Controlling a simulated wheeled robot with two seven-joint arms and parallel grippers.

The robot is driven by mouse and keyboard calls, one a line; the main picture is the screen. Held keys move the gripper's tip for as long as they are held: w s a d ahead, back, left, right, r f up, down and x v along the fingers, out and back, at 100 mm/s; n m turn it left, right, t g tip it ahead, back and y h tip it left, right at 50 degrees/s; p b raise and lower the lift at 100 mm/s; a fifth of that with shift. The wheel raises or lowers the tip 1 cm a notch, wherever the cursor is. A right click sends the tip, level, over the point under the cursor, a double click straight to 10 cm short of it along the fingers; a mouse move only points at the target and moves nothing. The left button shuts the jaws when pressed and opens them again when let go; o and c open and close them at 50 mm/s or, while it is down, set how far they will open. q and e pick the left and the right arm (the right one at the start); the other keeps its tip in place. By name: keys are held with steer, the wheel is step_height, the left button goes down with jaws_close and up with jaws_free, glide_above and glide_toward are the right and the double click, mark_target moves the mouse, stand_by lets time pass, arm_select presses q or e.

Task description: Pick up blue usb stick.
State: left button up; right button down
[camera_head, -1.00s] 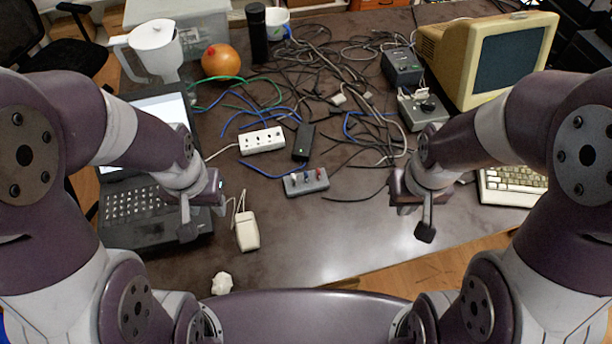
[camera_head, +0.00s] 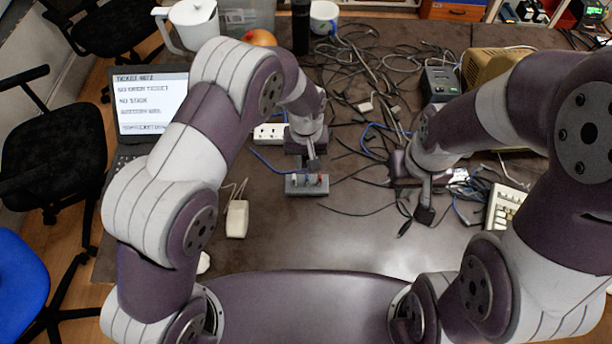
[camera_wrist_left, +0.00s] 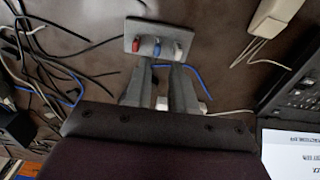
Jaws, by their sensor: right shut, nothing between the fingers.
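The blue usb stick (camera_wrist_left: 157,46) stands in the middle of a grey hub (camera_wrist_left: 133,23), between a red stick (camera_wrist_left: 136,44) and a white stick (camera_wrist_left: 178,48). The hub also shows in the head view (camera_head: 307,190), with the blue stick (camera_head: 308,180) small in its middle. My left gripper (camera_head: 312,168) is just behind the hub in the head view. In the left wrist view its two fingers (camera_wrist_left: 161,67) are apart, with nothing between them, pointing at the hub. My right gripper (camera_head: 424,212) is shut and empty, to the right over the table.
A white power strip (camera_head: 268,133) lies behind the hub. Tangled cables (camera_head: 375,75) cover the back of the table. The table in front of the hub is clear.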

mark_target(307, 176)
arm_select(q)
steer(key=f, duration=0.3)
steer(key=f+p, duration=0.1)
steer(key=f, duration=0.4)
steer(key=shift+w+d+f+p, duration=0.1)
steer(key=shift+w+f+p, duration=0.15)
steer(key=shift+f+p, duration=0.15)
steer(key=shift+d, duration=0.1)
steer(key=c, duration=0.4)
jaws_close()
